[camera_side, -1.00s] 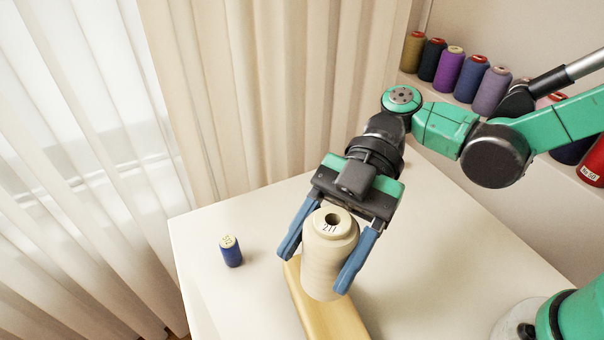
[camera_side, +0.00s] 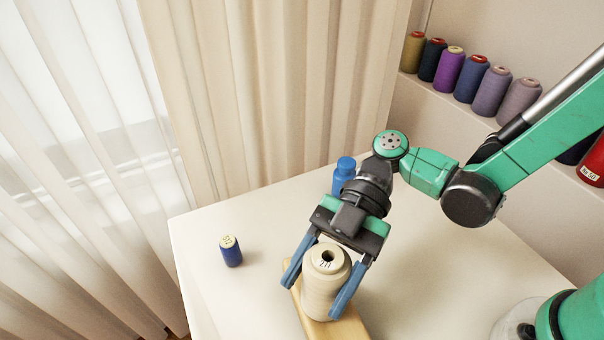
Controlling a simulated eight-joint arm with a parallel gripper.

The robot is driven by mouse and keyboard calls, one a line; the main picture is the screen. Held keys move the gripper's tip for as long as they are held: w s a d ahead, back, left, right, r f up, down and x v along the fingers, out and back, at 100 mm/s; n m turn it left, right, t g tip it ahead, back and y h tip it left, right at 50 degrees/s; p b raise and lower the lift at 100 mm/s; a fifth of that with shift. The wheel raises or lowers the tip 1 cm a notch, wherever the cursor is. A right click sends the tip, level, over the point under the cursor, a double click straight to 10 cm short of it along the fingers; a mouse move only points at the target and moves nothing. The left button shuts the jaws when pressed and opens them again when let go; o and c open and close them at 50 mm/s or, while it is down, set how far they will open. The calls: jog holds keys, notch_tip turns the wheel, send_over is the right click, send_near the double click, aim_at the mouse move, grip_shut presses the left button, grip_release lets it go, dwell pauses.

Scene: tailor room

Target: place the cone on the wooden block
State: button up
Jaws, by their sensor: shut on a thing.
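The cone (camera_side: 322,291) is a cream thread cone with a dark hole in its top and dark marks beside the hole. My gripper (camera_side: 318,294) has its two blue fingers on either side of the cone and is shut on it. The cone is upright. The wooden block (camera_side: 347,327) is pale yellow and lies on the white table, partly hidden behind the cone and fingers. The cone's base appears at the block's top, but I cannot tell for certain whether it touches.
A small blue spool (camera_side: 231,252) stands on the white table (camera_side: 440,265) to the left. A blue bottle-like object (camera_side: 343,174) stands behind my gripper. Several thread cones line a shelf (camera_side: 445,100) at the back right. Curtains (camera_side: 270,90) hang behind the table.

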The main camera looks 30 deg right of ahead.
jog(key=o, duration=1.3)
jog(key=shift+o, duration=0.2)
jog(key=shift+r, duration=0.15)
jog(key=w+d+r+m+t+h, duration=0.2)
jog(key=d+m+t+h, duration=0.4)
jog(key=d+m, duration=0.5)
jog(key=w+d+r+m+t+h, duration=0.2)
jog(key=w+d+m+t+h, duration=0.3)
jog(key=d+m, duration=0.6)
jog(key=shift+d+m+t+h, duration=0.4)
jog(key=shift+m+t, duration=0.7)
jog(key=shift+t, duration=0.3)
